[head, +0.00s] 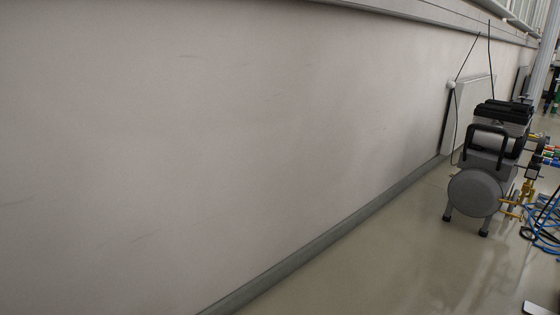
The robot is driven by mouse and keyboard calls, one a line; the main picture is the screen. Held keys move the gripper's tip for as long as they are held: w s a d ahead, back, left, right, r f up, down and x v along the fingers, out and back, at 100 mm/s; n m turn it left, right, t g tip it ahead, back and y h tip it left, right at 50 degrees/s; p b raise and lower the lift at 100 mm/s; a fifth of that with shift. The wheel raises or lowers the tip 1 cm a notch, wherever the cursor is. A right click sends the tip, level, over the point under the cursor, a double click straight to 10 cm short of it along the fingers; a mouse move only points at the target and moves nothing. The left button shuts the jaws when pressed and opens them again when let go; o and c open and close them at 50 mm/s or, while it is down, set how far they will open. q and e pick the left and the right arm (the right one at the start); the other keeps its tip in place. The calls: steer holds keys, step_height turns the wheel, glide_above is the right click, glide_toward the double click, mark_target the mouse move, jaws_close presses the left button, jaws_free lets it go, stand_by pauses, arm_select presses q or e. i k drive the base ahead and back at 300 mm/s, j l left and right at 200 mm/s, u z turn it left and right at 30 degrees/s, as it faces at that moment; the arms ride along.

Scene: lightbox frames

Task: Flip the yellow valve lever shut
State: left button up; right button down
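A grey and black air compressor (476,190) stands on the floor at the right of the head view, beside the wall. Brass-yellow fittings (522,200) stick out from its right side. They are small, and I cannot tell which of them, if any, is the yellow valve lever, nor how it is turned. Neither of my grippers is in view.
A long pale wall (220,130) with a grey skirting (330,240) fills the left and middle. A white panel (470,110) is on the wall behind the compressor. Blue hoses (545,222) lie at the right edge. The floor (400,255) before the compressor is clear.

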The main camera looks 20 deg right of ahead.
mark_target(532, 196)
steer(key=i+z, duration=0.2)
steer(key=z, duration=0.15)
steer(key=i+z, duration=0.5)
steer(key=z, duration=0.2)
steer(key=i+l+z, duration=0.1)
steer(key=i+z, duration=1.25)
steer(key=i, duration=1.1)
steer(key=u, duration=0.6)
